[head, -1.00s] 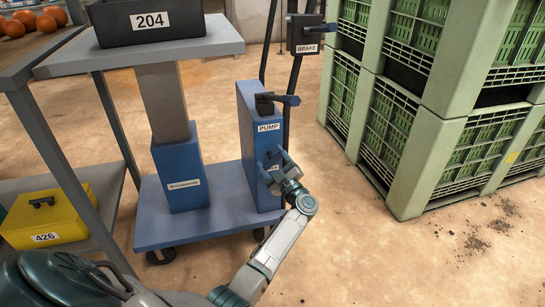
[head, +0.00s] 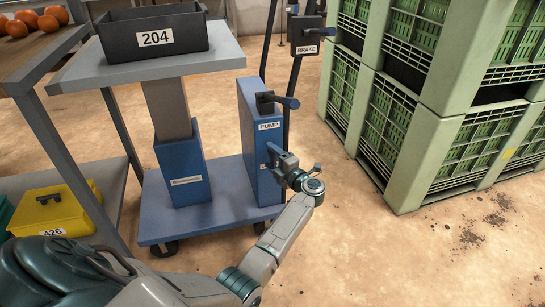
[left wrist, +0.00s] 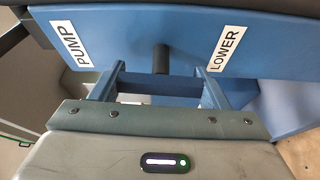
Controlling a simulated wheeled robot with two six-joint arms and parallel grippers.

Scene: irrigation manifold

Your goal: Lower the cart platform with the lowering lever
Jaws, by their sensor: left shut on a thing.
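The cart has a grey platform (head: 150,69) on a grey post (head: 168,108) that slides into a blue column (head: 182,172). A dark crate labelled 204 (head: 185,39) stands on the platform. My left gripper (head: 281,160) is at the lower part of the blue pump housing (head: 254,150). In the left wrist view its fingers (left wrist: 160,90) stand on either side of the short black lowering lever (left wrist: 161,58), by the LOWER label (left wrist: 225,48). The gripper is shut on this lever; the contact itself is hard to see. My right gripper is not in view.
The pump lever (head: 277,101) sticks out above the PUMP label. The brake box (head: 307,35) is higher on the handle. Green crates (head: 420,130) are stacked at right. A table with a yellow box (head: 50,212) stands at left. Floor right of the cart is clear.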

